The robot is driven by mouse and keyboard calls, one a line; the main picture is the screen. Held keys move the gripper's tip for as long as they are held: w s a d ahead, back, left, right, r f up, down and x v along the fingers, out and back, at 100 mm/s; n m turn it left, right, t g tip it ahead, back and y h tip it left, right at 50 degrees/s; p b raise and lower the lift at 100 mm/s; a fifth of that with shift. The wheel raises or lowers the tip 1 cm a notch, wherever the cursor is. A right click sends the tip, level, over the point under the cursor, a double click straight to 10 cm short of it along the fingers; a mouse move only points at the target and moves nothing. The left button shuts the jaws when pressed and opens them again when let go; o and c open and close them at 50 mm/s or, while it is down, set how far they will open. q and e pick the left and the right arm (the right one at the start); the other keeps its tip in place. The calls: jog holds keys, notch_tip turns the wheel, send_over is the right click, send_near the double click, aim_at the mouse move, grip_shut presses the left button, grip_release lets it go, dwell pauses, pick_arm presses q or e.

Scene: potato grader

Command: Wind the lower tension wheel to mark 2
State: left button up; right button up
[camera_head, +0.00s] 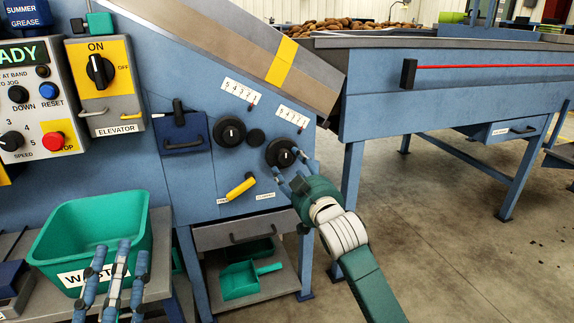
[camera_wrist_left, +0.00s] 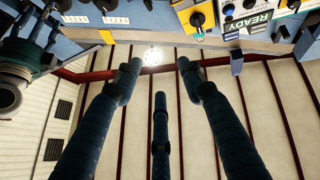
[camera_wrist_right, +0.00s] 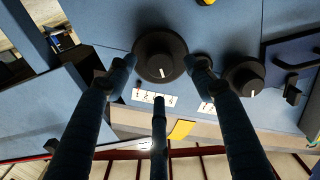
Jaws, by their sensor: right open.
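The lower tension wheel (camera_head: 281,152) is a black round knob with a white line on the blue sloping panel. Its number scale (camera_head: 292,117) is above it, with a small red pointer near the right end. My right gripper (camera_head: 290,172) is open at this wheel. In the right wrist view the wheel (camera_wrist_right: 160,55) lies between the spread fingers; contact is unclear. A second black wheel (camera_head: 229,131) sits higher to the left, with its own scale (camera_head: 240,91). My left gripper (camera_head: 110,275) is open and empty, fingers up, before the green waste bin.
A small black knob (camera_head: 256,136) lies between the wheels. A yellow-handled lever (camera_head: 240,188) is below them. The waste bin (camera_head: 150,222) and control boxes (camera_head: 106,82) are to the left. A blue conveyor frame (camera_head: 440,110) stands right, with open floor below.

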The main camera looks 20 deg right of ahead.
aim_at(286, 159)
pick_arm(q)
jog(key=s+r+t+h+b, duration=0.1)
jog(key=s+r+t, duration=0.2)
jog(key=s+r, duration=0.1)
jog(key=shift+s+a+r, duration=0.3)
jog(key=shift+r, duration=0.35)
pick_arm(e)
jog(key=w, duration=0.4)
jog(key=shift+w+a, duration=0.1)
jog(key=shift+w, duration=0.05)
jog(key=c, duration=1.2)
